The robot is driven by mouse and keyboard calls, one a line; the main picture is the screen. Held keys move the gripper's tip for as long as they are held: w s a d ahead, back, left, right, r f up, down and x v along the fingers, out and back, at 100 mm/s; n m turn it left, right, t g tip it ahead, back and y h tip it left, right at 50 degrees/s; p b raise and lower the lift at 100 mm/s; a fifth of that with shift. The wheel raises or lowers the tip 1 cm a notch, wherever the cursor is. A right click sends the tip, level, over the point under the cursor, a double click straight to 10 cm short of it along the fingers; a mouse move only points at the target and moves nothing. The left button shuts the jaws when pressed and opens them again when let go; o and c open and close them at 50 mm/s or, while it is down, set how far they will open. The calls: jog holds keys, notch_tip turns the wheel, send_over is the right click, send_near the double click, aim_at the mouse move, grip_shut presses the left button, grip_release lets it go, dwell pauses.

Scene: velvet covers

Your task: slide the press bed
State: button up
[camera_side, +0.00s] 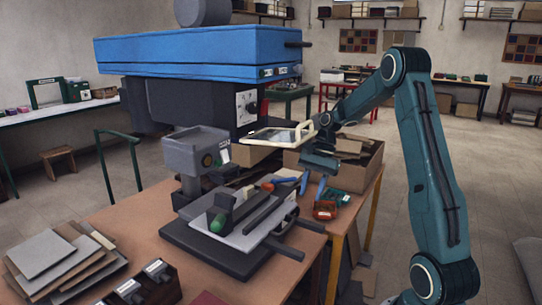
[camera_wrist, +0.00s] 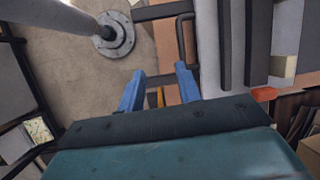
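The press bed (camera_side: 258,238) is a flat grey plate with dark bars, on a dark base on the brown table. A green-ended part lies on its near left. A dark handle (camera_side: 284,249) sticks out at its front right. In the wrist view the bed (camera_wrist: 238,40) fills the upper right, with a dark looped handle (camera_wrist: 181,40) beside it. My gripper (camera_side: 313,187) hangs above and right of the bed in the side view, its blue fingers pointing down. The fingers (camera_wrist: 160,86) are apart, with nothing held between them; they appear clear of the handle.
A grey press head (camera_side: 195,151) stands behind the bed under a large blue-topped machine (camera_side: 200,52). A cream-framed panel (camera_side: 280,135) juts out near my wrist. A cardboard box (camera_side: 352,165) and a red tool (camera_side: 324,210) are close by. Grey sheets (camera_side: 45,254) lie at left.

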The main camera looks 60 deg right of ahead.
aim_at(287, 226)
jog(key=s+a+r+n+h, duration=0.1)
jog(key=a+r+n+h, duration=0.15)
jog(key=a, duration=0.35)
jog(key=s+a+r+n+h, duration=0.1)
jog(key=s+a+r+h, duration=0.15)
jog(key=a, duration=0.45)
jog(key=w+d+f+m+t+h, duration=0.1)
jog(key=w+d+f+m+h, duration=0.1)
jog(key=w+m, duration=0.3)
jog(key=shift+w+d+f+h, duration=0.2)
jog(key=shift+w+f+h, duration=0.4)
jog(key=shift+h, duration=0.2)
jog(key=shift+x, duration=6.85)
grip_shut()
